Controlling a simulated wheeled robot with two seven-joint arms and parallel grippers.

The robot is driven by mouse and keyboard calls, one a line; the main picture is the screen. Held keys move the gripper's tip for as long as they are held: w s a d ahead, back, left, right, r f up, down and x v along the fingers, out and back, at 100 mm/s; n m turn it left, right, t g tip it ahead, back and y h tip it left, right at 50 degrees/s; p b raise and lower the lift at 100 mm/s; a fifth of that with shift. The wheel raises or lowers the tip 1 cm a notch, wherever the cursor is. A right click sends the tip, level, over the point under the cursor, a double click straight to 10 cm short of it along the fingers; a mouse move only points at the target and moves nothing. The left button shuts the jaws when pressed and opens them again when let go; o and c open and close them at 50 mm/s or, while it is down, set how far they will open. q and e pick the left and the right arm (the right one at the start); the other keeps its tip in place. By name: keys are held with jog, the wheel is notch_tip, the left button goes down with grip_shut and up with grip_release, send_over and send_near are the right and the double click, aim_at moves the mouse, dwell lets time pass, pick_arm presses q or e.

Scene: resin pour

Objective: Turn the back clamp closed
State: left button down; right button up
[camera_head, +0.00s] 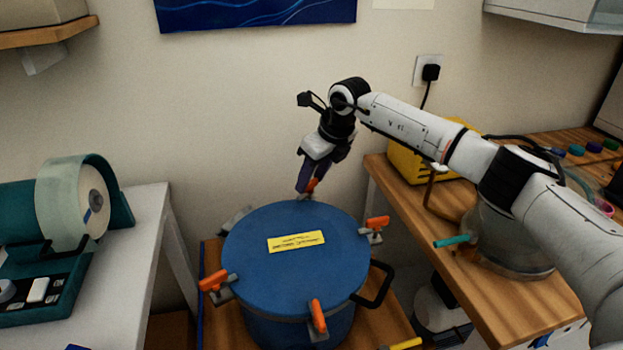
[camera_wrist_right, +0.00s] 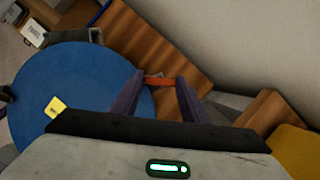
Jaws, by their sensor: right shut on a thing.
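A blue round pot (camera_head: 270,240) with a flat lid and a yellow label (camera_head: 296,241) stands on a low wooden surface. Orange-handled clamps sit around its rim: one at the left (camera_head: 213,281), one at the front (camera_head: 317,316) and one at the right (camera_head: 377,223). The back clamp (camera_head: 312,185) is at the far rim, partly hidden by my right gripper (camera_head: 307,188). In the right wrist view, the gripper's fingers (camera_wrist_right: 160,82) are around the orange handle of the back clamp (camera_wrist_right: 160,81), shut on it. My left gripper is not in view.
A white table (camera_head: 140,245) with a teal tape dispenser (camera_head: 62,215) stands at the left. A wooden bench (camera_head: 500,300) at the right holds a yellow box (camera_head: 408,165) and a clear vessel (camera_head: 510,240). A wall is close behind the pot.

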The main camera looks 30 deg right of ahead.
jog(key=n+y, duration=0.1)
jog(key=n, duration=0.2)
jog(key=n+g+y, duration=0.1)
jog(key=n, duration=0.2)
jog(key=shift+w+d+r+n+g, duration=0.1)
jog(key=shift+w+d+n+g, duration=0.05)
jog(key=shift+n+g, duration=0.15)
jog(key=shift+b, duration=0.3)
jog(key=o, duration=1.1)
jog(key=shift+c, duration=0.2)
jog(key=v, duration=1)
jog(key=shift+d+b, duration=0.15)
jog(key=shift+b, duration=0.25)
